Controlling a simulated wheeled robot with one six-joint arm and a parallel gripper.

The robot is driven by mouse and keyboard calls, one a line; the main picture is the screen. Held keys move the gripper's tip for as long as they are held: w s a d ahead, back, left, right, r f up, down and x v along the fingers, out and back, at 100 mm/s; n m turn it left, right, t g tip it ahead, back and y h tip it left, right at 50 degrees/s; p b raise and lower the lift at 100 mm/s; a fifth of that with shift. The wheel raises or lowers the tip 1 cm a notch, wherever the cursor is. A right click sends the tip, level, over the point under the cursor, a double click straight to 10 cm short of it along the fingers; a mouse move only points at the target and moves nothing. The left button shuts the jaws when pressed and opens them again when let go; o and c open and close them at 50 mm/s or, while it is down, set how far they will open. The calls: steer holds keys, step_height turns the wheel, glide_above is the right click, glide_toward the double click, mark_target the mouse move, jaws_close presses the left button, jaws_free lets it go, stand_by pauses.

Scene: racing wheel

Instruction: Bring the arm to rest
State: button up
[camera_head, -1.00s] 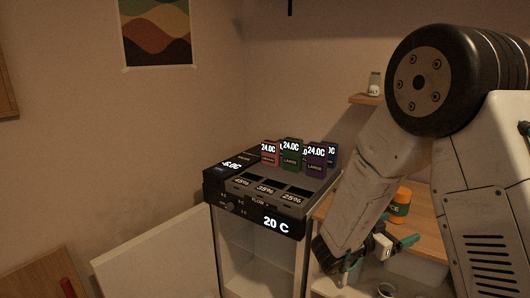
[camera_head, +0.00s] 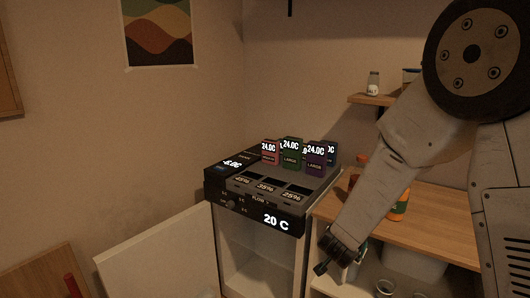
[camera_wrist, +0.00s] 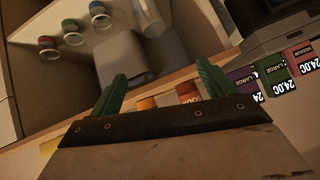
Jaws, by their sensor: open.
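My arm (camera_head: 385,185) reaches down and left from the right side of the head view, in front of the wooden counter. Its wrist end (camera_head: 340,248) hangs just right of the black-topped machine, near the counter's front edge. In the head view the gripper's fingers are mostly hidden behind the wrist. In the wrist view my gripper (camera_wrist: 162,88) shows two green fingers spread apart with nothing between them.
The black-topped machine (camera_head: 256,205) carries several coloured cartridges. Its white door (camera_head: 160,255) stands open at left. An orange bottle (camera_head: 399,207) stands on the counter (camera_head: 440,225) behind my arm. A salt jar (camera_head: 373,83) sits on the wall shelf. Cups (camera_head: 385,287) stand below the counter.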

steer(key=s+a+r+n+g+y, duration=0.3)
steer(key=s+a+r+y, duration=0.1)
steer(key=s, duration=0.4)
steer(key=s+a+r+n+g+y, duration=0.3)
steer(key=s+r, duration=0.2)
steer(key=s, duration=0.2)
steer(key=s+d+r+n+g+h, duration=0.1)
steer(key=s+d+r, duration=0.4)
steer(key=s, duration=0.5)
steer(key=s+d+r+n+h, duration=0.1)
steer(key=s+d+r, duration=0.4)
steer(key=s, duration=0.5)
steer(key=shift+d+r+g+h, duration=0.2)
steer(key=shift+r+g+h, duration=0.2)
steer(key=shift+r, duration=0.25)
steer(key=shift+s, duration=0.1)
